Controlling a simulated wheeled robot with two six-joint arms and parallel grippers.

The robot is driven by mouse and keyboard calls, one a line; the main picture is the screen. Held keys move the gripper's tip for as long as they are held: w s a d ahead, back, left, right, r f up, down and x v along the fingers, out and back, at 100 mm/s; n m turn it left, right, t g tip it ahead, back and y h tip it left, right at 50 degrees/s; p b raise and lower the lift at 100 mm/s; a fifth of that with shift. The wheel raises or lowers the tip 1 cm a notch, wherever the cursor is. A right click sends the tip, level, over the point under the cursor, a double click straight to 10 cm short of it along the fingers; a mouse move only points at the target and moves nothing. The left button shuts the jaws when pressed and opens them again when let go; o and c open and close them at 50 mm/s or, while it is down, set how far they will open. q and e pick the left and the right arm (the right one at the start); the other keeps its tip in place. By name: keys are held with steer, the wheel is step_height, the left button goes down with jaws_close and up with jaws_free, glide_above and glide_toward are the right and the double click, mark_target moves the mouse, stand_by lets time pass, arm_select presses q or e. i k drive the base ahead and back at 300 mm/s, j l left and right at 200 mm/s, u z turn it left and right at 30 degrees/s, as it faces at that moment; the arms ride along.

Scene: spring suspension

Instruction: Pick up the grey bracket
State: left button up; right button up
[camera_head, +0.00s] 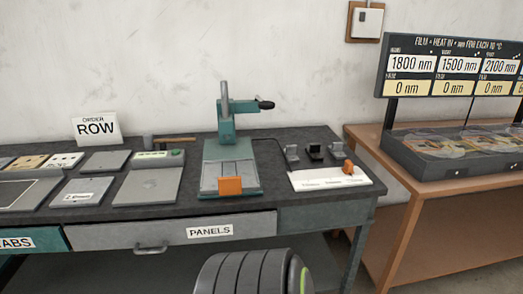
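A small grey bracket (292,153) stands at the back left of a white labelled board (325,185) on the right part of the dark bench. A second, similar greyish piece (336,149) stands at the back right of that board. A black one (315,152) is between them. From this view I cannot tell which greyish piece is the named bracket. Neither of my grippers shows in the picture.
A green press (226,150) with an orange block (230,186) at its front stands left of the board. An orange piece (348,168) sits at the board's right. Flat grey panels (150,187) cover the bench's left. A wooden table (420,207) with a display stands right.

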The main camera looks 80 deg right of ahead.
mark_target(336, 149)
steer(key=z, duration=3.15)
